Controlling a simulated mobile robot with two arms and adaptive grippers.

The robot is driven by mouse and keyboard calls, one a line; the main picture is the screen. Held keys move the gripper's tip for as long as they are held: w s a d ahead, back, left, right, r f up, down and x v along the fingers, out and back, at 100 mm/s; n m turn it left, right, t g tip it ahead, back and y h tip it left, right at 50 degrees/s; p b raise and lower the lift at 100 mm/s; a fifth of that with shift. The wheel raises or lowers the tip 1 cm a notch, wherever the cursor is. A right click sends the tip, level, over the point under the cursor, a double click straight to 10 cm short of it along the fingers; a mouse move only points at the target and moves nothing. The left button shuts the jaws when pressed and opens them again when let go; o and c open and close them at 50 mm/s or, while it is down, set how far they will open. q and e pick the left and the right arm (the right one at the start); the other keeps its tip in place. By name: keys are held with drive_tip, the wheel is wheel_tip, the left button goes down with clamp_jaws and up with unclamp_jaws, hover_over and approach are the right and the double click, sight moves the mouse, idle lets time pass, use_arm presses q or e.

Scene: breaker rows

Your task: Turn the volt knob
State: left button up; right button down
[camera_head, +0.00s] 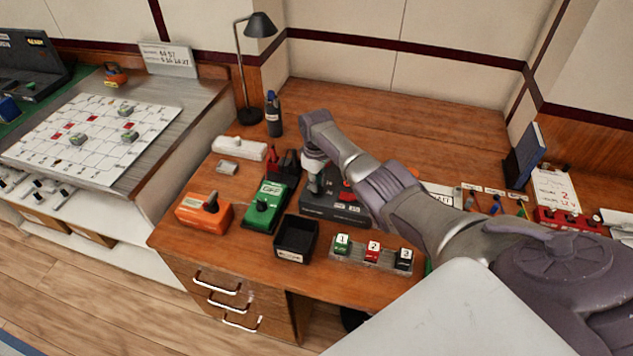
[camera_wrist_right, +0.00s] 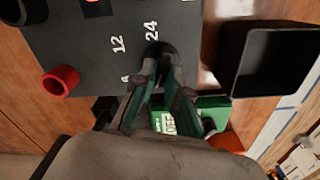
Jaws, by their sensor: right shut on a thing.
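The volt knob is a black round knob (camera_wrist_right: 159,48) on a dark grey box, beside white marks "12" and "24" in the right wrist view. The grey box (camera_head: 333,212) stands on the wooden desk in the head view. My right gripper (camera_head: 316,188) reaches down onto the box from above. In the right wrist view the two fingers (camera_wrist_right: 162,72) are shut on the knob, one on each side, and hide part of it. A further mark beside the left finger is partly covered. My left gripper is not in view.
A green box (camera_head: 265,204) and an orange box (camera_head: 204,212) stand left of the grey box. A black open tray (camera_head: 280,248) and a strip of numbered blocks (camera_head: 370,256) lie in front. A red post (camera_wrist_right: 60,80) rises from the grey box.

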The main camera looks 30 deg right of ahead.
drive_tip(key=shift+n, duration=0.6)
drive_tip(key=c, duration=1.2)
unclamp_jaws()
drive_tip(key=shift+r, duration=0.15)
wheel_tip(320, 180, up, 12)
drive_tip(key=shift+f, duration=0.1)
